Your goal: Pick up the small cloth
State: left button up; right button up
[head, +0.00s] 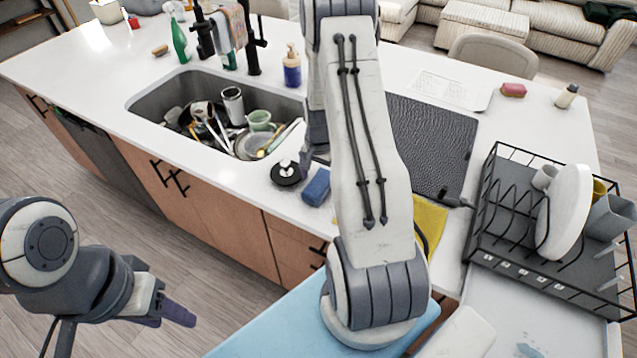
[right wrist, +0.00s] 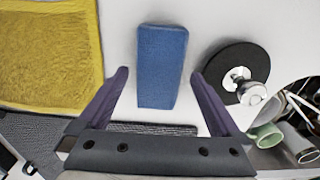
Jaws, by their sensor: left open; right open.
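A yellow cloth (head: 430,222) lies flat on the white counter near its front edge, partly hidden by my right arm in the head view. It fills the upper left of the right wrist view (right wrist: 50,55). My right gripper (right wrist: 160,73) is open and empty over the counter, its fingers on either side of a blue sponge (right wrist: 162,65) in the picture; the cloth is left of its left finger. The sponge also shows in the head view (head: 316,187). My left gripper (head: 170,312) is open and empty, out in front of the cabinets, away from the counter.
A black sink stopper (head: 287,174) lies beside the sponge. The sink (head: 165,97) holds dishes and utensils. A dark mat (head: 432,140) lies behind the cloth, and a dish rack (head: 510,245) with dishes stands to the right. More cloths (head: 230,28) hang near the faucet.

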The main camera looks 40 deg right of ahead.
jog(key=shift+f, duration=1.25)
jog(key=c, duration=1.3)
pick_arm(q)
jog(key=shift+r, duration=0.5)
pick_arm(e)
jog(key=shift+r, duration=0.15)
jog(key=shift+r, duration=0.4)
jog(key=r, duration=0.1)
jog(key=d+r+b, duration=0.1)
jog(key=r+b, duration=0.1)
jog(key=shift+s+d+r, duration=0.15)
jog(key=shift+s+r, duration=0.1)
jog(key=shift+s, duration=0.05)
pick_arm(q)
jog(key=shift+f+b, duration=1.6)
jog(key=shift+f, duration=1.15)
pick_arm(e)
jog(key=shift+s+d+r, duration=0.95)
jog(key=shift+d+r, duration=0.15)
jog(key=shift+d, duration=0.35)
jog(key=shift+s+d+r, duration=0.95)
jog(key=shift+d+r, duration=0.15)
jog(key=shift+d, duration=0.35)
jog(key=shift+s+d+r, duration=0.95)
jog(key=shift+d+r, duration=0.15)
jog(key=shift+d, duration=0.35)
